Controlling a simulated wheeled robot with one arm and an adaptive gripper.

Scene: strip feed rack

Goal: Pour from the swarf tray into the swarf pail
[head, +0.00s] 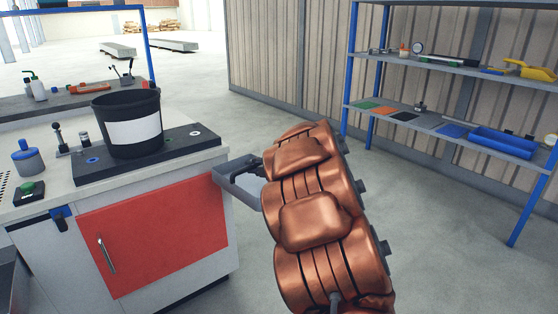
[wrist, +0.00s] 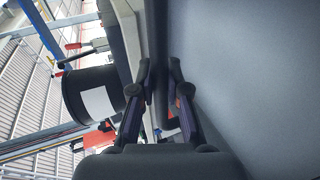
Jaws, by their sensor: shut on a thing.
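The swarf pail (head: 133,132) is a black bucket with a white label, standing upright on the bench; it also shows sideways in the wrist view (wrist: 92,95). The swarf tray (head: 238,187) is a shallow grey tray just off the bench's right corner, lower than the pail and right of it. My gripper (head: 248,164) is shut on the tray's wall, partly hidden behind my copper arm. In the wrist view my gripper's fingers (wrist: 158,85) close on the edge, and the tray's grey surface (wrist: 250,70) fills the right side. I cannot see what the tray holds.
The pail stands on a dark plate (head: 186,148) on the white bench with a red door (head: 150,235). A blue-capped container (head: 28,162) and a green-button box (head: 30,192) stand left of it. Blue-posted shelves (head: 450,140) stand at the right. The floor between is clear.

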